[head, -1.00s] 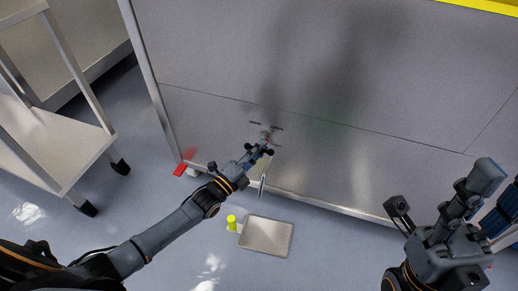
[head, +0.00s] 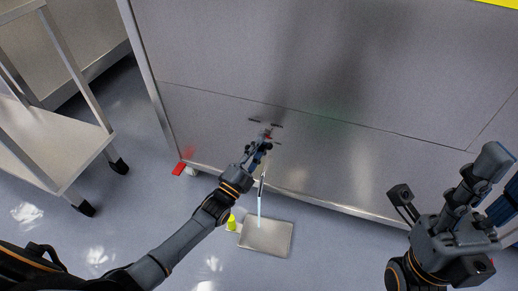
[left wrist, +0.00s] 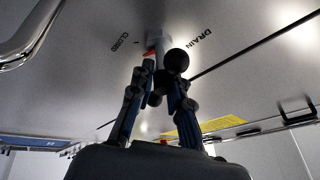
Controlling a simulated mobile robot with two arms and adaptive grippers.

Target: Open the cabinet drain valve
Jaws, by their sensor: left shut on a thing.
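The drain valve is on the lower front panel of the steel cabinet (head: 330,90). In the left wrist view its grey stem (left wrist: 158,38) comes out of the panel between the printed words CLOSED and DRAIN, with a red piece at the fingers. My left gripper (head: 264,143) is shut on the valve handle, which the fingers largely hide. Below it, a thin pale-blue stream (head: 259,203) runs from the drain spout (head: 262,183) down to a shallow metal tray (head: 287,240) on the floor. My right gripper (head: 480,170) is away at the right; its finger opening is unclear.
A yellow-green object (head: 231,221) stands at the tray's left side. A steel cart (head: 70,150) on casters is at the left. A red pedal-like piece (head: 179,168) is at the cabinet's lower left corner.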

